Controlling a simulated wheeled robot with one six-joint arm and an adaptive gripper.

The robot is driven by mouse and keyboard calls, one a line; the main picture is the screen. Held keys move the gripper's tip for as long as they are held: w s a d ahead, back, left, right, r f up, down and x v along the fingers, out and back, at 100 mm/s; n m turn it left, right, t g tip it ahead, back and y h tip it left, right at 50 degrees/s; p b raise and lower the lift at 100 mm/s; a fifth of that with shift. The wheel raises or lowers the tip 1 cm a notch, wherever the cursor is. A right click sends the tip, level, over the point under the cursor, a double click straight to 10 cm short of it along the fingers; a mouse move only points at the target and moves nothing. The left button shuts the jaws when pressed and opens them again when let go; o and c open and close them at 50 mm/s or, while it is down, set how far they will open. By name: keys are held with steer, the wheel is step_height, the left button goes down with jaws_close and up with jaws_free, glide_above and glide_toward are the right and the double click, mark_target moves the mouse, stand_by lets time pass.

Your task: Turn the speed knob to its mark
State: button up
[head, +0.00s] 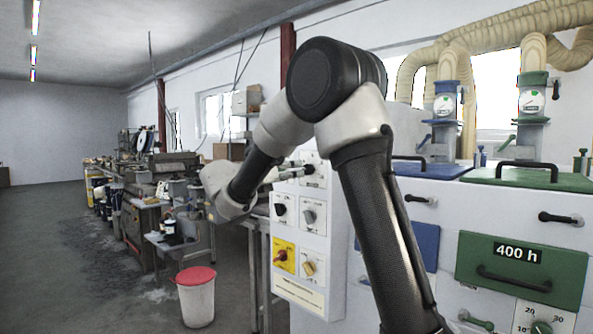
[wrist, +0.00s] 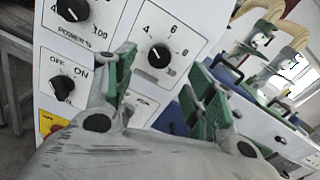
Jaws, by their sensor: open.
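A small white line shows on the knob; no separate target mark can be made out. My gripper (wrist: 162,70) is open, with green-padded fingers on either side of the knob in the wrist view. Contact cannot be told. In the head view my gripper (head: 288,174) is at the upper part of the white control panel (head: 338,240), partly hiding its top row.
A power knob (wrist: 72,8) and an off/on switch (wrist: 62,87) are left of the dial. Below are a red switch on a yellow plate (head: 281,257) and a tan knob (head: 308,268). A white machine with a green drawer (head: 520,272) stands to the right.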

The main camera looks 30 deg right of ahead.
mark_target(306, 169)
steer(key=x, duration=0.8)
steer(key=shift+f, duration=0.1)
steer(key=shift+s, duration=0.1)
steer(key=shift+c, duration=0.5)
steer(key=c, duration=0.9)
